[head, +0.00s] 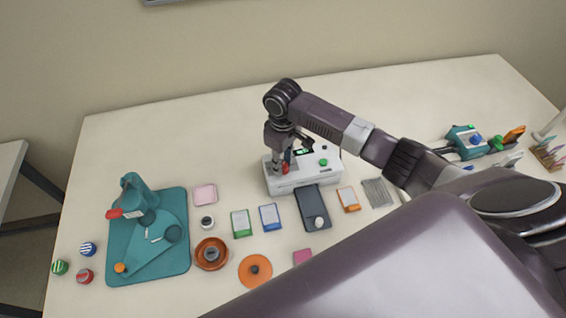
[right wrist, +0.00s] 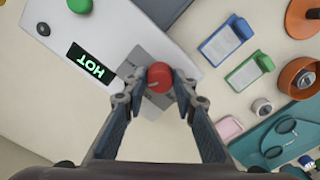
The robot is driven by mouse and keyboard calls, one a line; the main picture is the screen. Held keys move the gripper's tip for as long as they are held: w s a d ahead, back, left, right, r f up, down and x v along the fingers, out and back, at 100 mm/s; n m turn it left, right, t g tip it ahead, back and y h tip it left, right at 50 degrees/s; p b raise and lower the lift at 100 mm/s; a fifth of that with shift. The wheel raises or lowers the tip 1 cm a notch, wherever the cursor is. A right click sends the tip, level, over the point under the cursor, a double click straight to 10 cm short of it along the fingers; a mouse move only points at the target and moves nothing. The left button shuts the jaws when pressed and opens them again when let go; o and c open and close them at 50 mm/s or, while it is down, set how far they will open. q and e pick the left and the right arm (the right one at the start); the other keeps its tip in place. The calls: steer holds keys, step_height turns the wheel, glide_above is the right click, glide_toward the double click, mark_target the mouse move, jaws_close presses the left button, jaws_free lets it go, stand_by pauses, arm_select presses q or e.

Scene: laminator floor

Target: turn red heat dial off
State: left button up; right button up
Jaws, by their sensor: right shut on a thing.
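The white laminator (head: 328,172) stands at the back middle of the table. Its red heat dial (right wrist: 160,76) sits on a grey plate in the right wrist view, with a small pale mark on its face. The dial also shows as a red spot (head: 285,168) in the head view. The display (right wrist: 90,64) is lit green and reads HOT. My right gripper (head: 284,161) reaches down from above, shut on the red dial, with one fingertip on each side. It also shows in the right wrist view (right wrist: 162,97). My left gripper is not in view.
A green button (head: 323,162) is on the laminator, right of the dial. A dark pouch (head: 313,203) lies in front of it. Blue and green cards, an orange bowl (head: 201,253) and a teal mat (head: 117,262) lie to the left.

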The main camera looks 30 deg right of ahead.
steer(key=shift+n, duration=0.9)
steer(key=o, duration=1.2)
steer(key=shift+c, duration=0.2)
step_height(320, 180, up, 12)
